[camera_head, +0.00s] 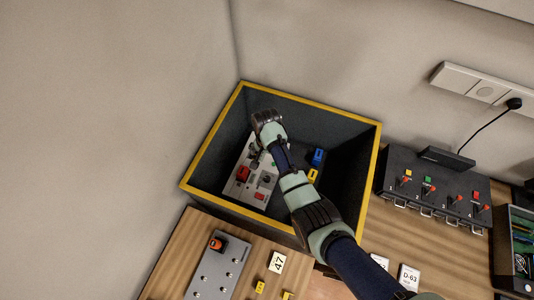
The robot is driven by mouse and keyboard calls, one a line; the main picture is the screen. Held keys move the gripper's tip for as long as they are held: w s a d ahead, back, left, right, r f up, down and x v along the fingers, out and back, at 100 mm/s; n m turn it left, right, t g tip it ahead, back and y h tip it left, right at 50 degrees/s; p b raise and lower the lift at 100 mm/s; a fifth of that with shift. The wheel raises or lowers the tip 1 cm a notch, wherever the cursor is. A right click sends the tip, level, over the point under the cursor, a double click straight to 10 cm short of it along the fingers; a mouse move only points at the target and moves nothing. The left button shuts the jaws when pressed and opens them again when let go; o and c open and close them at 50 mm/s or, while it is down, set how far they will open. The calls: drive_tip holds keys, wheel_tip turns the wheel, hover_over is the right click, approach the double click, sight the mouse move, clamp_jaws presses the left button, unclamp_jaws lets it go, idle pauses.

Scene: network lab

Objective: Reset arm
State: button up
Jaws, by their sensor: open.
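My arm reaches up from the lower right over a dark bin (374,150) with a yellow rim. My gripper (266,118) is at the arm's far end, over the inside of the bin near its back left. The gripper is open, but its fingers are small in this view and I see nothing between them. Below it in the bin lies a pale panel (238,186) with a red part and several small fittings. The arm and gripper hide part of this panel.
Blue (318,156) and yellow (312,176) pieces lie in the bin. A grey plate (216,268) with an orange knob is in front, beside a card marked 47 (278,262). A black switch box (436,186) stands right. A wall socket strip (486,90) has a plug and cable.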

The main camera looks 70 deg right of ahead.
wheel_tip(320, 180, down, 10)
drive_tip(key=b, duration=1)
drive_tip(key=shift+b, duration=0.3)
drive_tip(key=shift+d+r, duration=0.1)
drive_tip(key=shift+r, duration=0.1)
wheel_tip(320, 180, up, 10)
drive_tip(key=p, duration=1)
drive_tip(key=shift+p, duration=0.4)
drive_tip(key=shift+f, duration=0.1)
